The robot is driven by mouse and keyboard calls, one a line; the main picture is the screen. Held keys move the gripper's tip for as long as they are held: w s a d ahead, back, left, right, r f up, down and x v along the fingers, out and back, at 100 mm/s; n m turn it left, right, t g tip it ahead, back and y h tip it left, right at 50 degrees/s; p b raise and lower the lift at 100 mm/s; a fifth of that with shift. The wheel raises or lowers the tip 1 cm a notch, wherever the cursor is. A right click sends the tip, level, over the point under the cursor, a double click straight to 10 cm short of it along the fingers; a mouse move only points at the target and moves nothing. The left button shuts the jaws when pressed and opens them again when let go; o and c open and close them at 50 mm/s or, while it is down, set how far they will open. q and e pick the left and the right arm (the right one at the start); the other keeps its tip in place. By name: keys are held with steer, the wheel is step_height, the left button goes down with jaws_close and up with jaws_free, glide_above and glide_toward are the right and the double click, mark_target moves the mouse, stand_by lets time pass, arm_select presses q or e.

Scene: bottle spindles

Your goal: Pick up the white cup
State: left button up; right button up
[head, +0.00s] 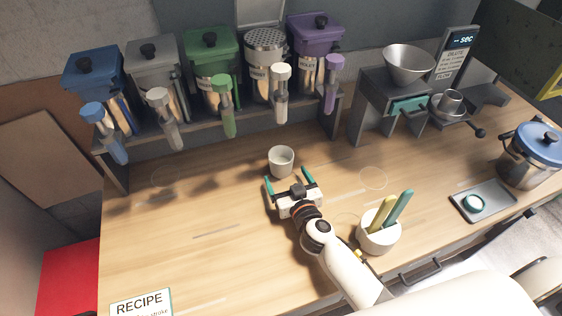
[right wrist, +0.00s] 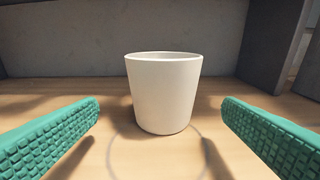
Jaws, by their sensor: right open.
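The white cup (head: 281,161) stands upright on the wooden table, in front of the dispenser shelf. In the right wrist view the cup (right wrist: 164,95) is centred, a little beyond the fingertips. My right gripper (head: 287,182) is open, with its two green fingers pointing at the cup, one toward each side. In the right wrist view the green pads of the gripper (right wrist: 160,120) are wide apart, with nothing between them. No contact with the cup shows. My left gripper is not in view.
A shelf (head: 240,125) with several coloured dispensers stands behind the cup. A white pot with utensils (head: 378,238) stands close to the right of my right arm. A grey stand (head: 390,100) with a funnel is at back right. The table left of the cup is clear.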

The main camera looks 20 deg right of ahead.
mark_target(278, 158)
steer(key=shift+w+f, duration=0.1)
steer(key=shift+w, duration=1)
steer(key=w, duration=0.3)
steer(key=shift+w+f+p, duration=0.15)
steer(key=shift+f+p, duration=0.1)
steer(key=shift+p, duration=0.15)
steer(key=shift+w+f, duration=0.15)
steer(key=shift+w, duration=0.35)
steer(key=shift+s, duration=0.1)
steer(key=shift+c, duration=1.2)
steer(key=c, duration=0.8)
steer(key=shift+c, duration=0.2)
